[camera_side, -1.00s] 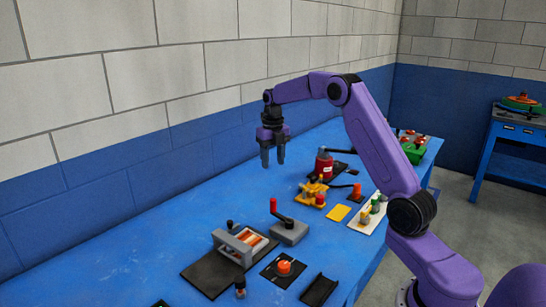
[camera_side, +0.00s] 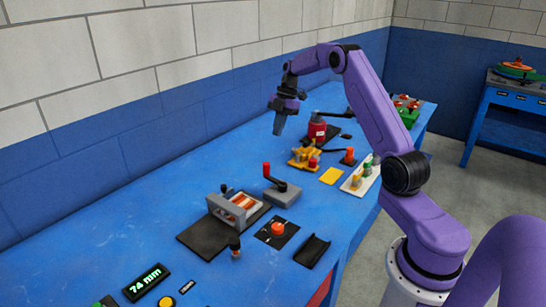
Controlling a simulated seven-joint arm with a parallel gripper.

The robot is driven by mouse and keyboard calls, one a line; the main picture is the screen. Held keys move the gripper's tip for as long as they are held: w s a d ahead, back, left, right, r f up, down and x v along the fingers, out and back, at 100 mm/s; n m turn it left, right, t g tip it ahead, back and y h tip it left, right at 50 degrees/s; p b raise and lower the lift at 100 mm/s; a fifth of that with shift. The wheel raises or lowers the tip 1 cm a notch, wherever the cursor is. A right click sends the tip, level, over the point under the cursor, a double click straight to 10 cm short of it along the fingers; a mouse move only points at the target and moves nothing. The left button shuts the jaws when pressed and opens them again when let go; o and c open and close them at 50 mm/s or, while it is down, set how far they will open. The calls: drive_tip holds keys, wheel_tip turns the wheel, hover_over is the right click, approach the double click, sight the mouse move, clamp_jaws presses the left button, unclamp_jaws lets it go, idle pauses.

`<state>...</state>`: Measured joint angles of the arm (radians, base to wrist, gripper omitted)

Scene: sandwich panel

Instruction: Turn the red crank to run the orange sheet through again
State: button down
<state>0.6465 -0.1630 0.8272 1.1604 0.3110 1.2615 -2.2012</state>
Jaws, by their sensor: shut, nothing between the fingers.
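The crank's red handle (camera_side: 266,169) stands upright at the left end of a black arm on a grey block (camera_side: 282,194). Left of it, a grey frame with rollers (camera_side: 232,211) stands on a black plate. Orange and pale strips (camera_side: 243,201) show inside this frame; I cannot tell which is the orange sheet. My gripper (camera_side: 278,132) is shut and empty, pointing down in the air above the table, up and slightly right of the red handle in the picture. It touches nothing.
A red button (camera_side: 277,229) on a black plate, a black channel (camera_side: 312,250) and a small knob (camera_side: 235,246) stand in front. A display reading 74 mm (camera_side: 147,282) lies front left. A yellow device (camera_side: 304,155) and red jar (camera_side: 317,128) stand behind. The table's left side is bare.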

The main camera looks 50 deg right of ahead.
drive_tip(key=s+d+f+m+t+y, duration=0.3)
drive_tip(key=d+m, duration=0.4)
drive_tip(key=m, duration=0.9)
drive_tip(key=a+r+x, duration=0.1)
drive_tip(key=a+x, duration=0.1)
drive_tip(key=x, duration=1)
drive_tip(key=shift+w, duration=0.2)
drive_tip(key=shift+a+n, duration=0.2)
drive_tip(key=shift+n, duration=0.1)
